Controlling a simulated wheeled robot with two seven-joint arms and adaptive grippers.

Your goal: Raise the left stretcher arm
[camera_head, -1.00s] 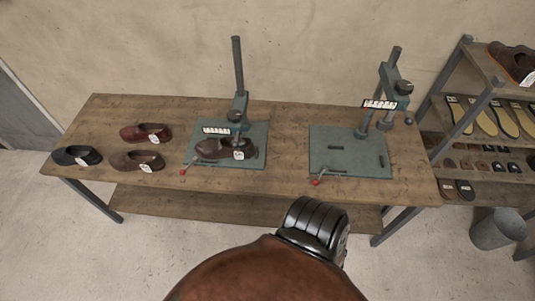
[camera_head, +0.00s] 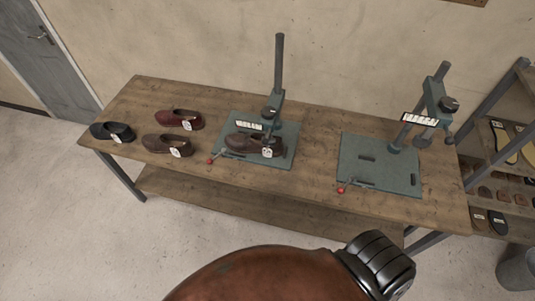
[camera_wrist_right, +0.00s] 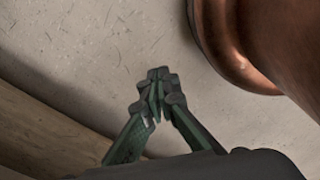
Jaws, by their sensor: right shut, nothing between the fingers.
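The left stretcher (camera_head: 272,104) is a green-grey press with a tall post on a flat base plate (camera_head: 226,128). Its arm is down over a dark brown shoe (camera_head: 246,144) with a white tag. A red-knobbed lever (camera_head: 210,161) sticks out at the plate's front left corner. My right gripper (camera_wrist_right: 156,82) is shut and empty in the right wrist view, over the floor near a wooden edge. The head view shows a brown and black part of my arm low in front of the table, and no gripper fingers. My left gripper is not in view.
The right stretcher (camera_head: 432,104) stands on its own plate with its arm up and no shoe. Black (camera_head: 112,132), red (camera_head: 175,119) and brown (camera_head: 167,146) shoes lie on the wooden table (camera_head: 140,98) at left. A shelf rack (camera_head: 492,105) and grey bin (camera_head: 517,270) stand at right.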

